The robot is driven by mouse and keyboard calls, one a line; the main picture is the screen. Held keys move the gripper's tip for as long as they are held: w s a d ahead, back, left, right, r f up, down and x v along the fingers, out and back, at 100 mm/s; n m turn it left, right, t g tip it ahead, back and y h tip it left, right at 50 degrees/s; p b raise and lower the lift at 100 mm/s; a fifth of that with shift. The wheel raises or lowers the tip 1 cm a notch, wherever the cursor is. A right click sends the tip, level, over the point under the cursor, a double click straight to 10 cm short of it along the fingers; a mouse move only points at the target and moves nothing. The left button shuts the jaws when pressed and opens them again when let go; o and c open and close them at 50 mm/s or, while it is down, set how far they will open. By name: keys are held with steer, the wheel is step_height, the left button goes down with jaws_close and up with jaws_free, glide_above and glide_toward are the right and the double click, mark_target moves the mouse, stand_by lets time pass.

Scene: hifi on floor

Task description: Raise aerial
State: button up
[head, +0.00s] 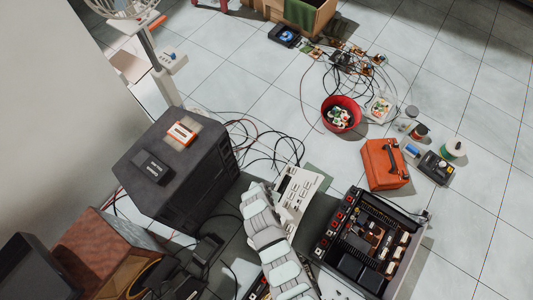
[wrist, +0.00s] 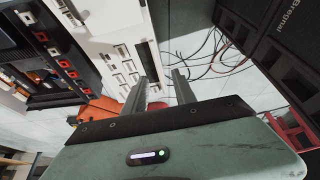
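I cannot make out an aerial in either view. A pale hi-fi unit with buttons and panels (head: 298,195) stands on the floor beside my arm in the head view. It also shows in the wrist view (wrist: 122,50), close to the left finger; I cannot tell whether they touch. My gripper (wrist: 160,76) is open, its two grey fingers apart with nothing visibly held between them. In the head view my arm covers part of the unit, and my gripper's fingers cannot be made out.
A black speaker cabinet (head: 172,170) stands left of the pale unit, with loose cables (head: 265,145) between and behind. An opened black amplifier (head: 370,240) lies to the right, near an orange toolbox (head: 384,165) and a red bowl (head: 341,116). Tiled floor at far right is clear.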

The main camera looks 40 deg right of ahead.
mark_target(279, 182)
steer(key=b+x, duration=0.1)
steer(key=x, duration=0.2)
steer(key=b+x, duration=0.2)
steer(key=x, duration=0.2)
steer(key=s+b+x, duration=0.1)
steer(key=x, duration=0.2)
steer(key=shift+d+f, duration=0.1)
steer(key=shift+f, duration=0.4)
steer(key=shift+w, duration=0.1)
steer(key=shift+c, duration=0.2)
jaws_close()
steer(key=shift+r, duration=0.1)
stand_by(0.7)
